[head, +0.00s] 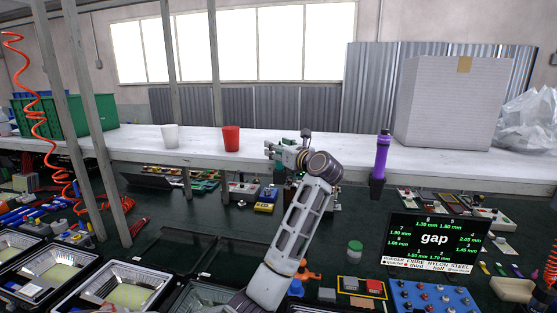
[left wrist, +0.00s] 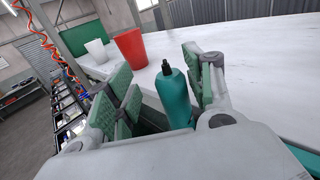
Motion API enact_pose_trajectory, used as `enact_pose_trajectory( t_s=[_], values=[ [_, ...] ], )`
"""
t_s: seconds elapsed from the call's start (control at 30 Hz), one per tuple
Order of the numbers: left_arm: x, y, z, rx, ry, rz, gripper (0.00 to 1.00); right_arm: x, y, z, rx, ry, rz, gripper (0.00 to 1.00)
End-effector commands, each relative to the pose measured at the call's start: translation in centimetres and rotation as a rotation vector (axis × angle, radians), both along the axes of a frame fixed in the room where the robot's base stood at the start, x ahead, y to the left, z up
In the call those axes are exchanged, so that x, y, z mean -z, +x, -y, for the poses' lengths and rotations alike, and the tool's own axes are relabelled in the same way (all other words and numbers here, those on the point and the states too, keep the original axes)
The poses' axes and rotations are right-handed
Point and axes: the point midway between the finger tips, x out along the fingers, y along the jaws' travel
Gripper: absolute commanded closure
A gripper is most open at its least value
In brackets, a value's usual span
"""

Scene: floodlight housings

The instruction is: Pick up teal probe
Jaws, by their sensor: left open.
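The teal probe (left wrist: 174,98) is a teal cylinder with a dark narrow tip, upright in the left wrist view. My left gripper (left wrist: 163,92) is open, with its green-padded fingers on either side of the probe. The probe is nearer the right finger; whether it touches is unclear. Its lower end is hidden by the gripper body. In the head view my left gripper (head: 284,152) is at the shelf's front edge, and the wrist and fingers hide most of the probe. My right gripper is not in view.
A red cup (head: 231,139) and a white cup (head: 170,135) stand on the white shelf (head: 350,143) left of the gripper. A purple probe (head: 382,155) stands upright in a dark holder at the shelf edge to the right. A large box (head: 452,103) stands behind it.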

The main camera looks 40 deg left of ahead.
Motion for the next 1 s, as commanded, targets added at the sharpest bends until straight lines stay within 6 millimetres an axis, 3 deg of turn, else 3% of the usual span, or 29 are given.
enact_pose_trajectory(
  t_s=[0.13,0.5,1.0],
  values=[
    [-0.01,0.00,0.01,0.000,0.000,0.000,0.47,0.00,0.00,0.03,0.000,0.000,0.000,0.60],
    [-0.01,-0.01,0.01,0.000,0.000,0.000,0.95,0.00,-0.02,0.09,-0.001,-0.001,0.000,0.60],
    [-0.73,-0.04,-0.02,-0.002,-0.001,0.002,1.00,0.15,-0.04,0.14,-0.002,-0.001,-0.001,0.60]
  ],
)
